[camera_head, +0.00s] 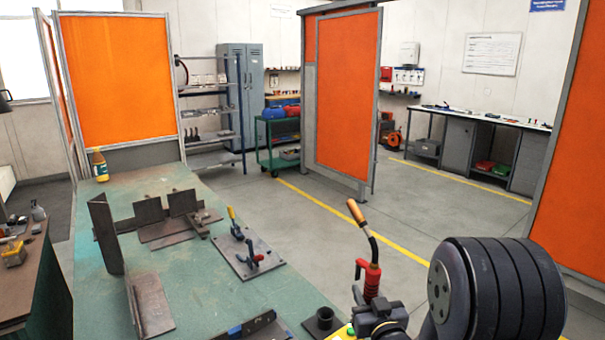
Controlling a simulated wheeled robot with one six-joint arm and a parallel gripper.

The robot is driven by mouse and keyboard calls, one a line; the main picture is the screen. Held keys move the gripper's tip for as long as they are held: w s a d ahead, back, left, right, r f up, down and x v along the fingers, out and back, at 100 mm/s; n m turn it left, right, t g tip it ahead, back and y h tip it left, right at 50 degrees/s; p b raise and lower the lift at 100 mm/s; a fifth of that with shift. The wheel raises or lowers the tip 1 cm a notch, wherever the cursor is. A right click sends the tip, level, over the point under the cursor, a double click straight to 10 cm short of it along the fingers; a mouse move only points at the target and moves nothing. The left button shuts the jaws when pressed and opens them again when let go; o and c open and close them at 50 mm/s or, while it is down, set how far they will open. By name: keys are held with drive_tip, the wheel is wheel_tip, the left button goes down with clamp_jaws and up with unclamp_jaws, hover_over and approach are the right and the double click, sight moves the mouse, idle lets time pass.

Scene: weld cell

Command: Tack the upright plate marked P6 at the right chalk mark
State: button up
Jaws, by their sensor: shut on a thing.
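My gripper (372,312) is at the lower right, shut on a welding torch (369,281). The torch has a red handle and a black bent neck, with its copper-coloured nozzle (356,212) pointing up. Several dark steel plates stand on the green table to the left: a tall upright plate (105,236), two shorter upright plates (149,211) (183,203) on flat base plates, and an upright plate (133,303) on a flat base nearer me. The torch is apart from all of them. I cannot read a P6 marking or make out a chalk mark on any plate.
Nearer me are an angle piece (250,327) and a black cup (324,320). A yellow bottle (99,165) stands at the far end. Orange screens (345,90) stand beyond.

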drive_tip(key=s+f+m+h, duration=0.1)
drive_tip(key=s+f, duration=0.1)
drive_tip(key=f, duration=0.5)
drive_tip(key=s+f+h, duration=0.1)
drive_tip(key=s+f, duration=0.2)
drive_tip(key=f, duration=0.4)
drive_tip(key=shift+d+m+h, duration=0.3)
drive_tip(key=shift+m+h, duration=0.1)
drive_tip(key=shift+s+a+r+n+g+h+p, duration=1.3)
drive_tip(key=shift+r+n+g+p, duration=1.35)
drive_tip(key=shift+p, duration=1.3)
drive_tip(key=shift+s+a+r+n+g+h+p, duration=0.85)
drive_tip(key=shift+s+r+n+g+p, duration=0.95)
drive_tip(key=shift+r+g+p, duration=1.55)
drive_tip(key=w+a+f+b, duration=0.1)
drive_tip(key=w+a+f, duration=0.1)
drive_tip(key=f, duration=0.8)
drive_tip(key=shift+w+f+n+t, duration=0.35)
drive_tip(key=shift+w+t, duration=0.05)
drive_tip(key=shift+w, duration=0.45)
drive_tip(key=shift+a, duration=0.1)
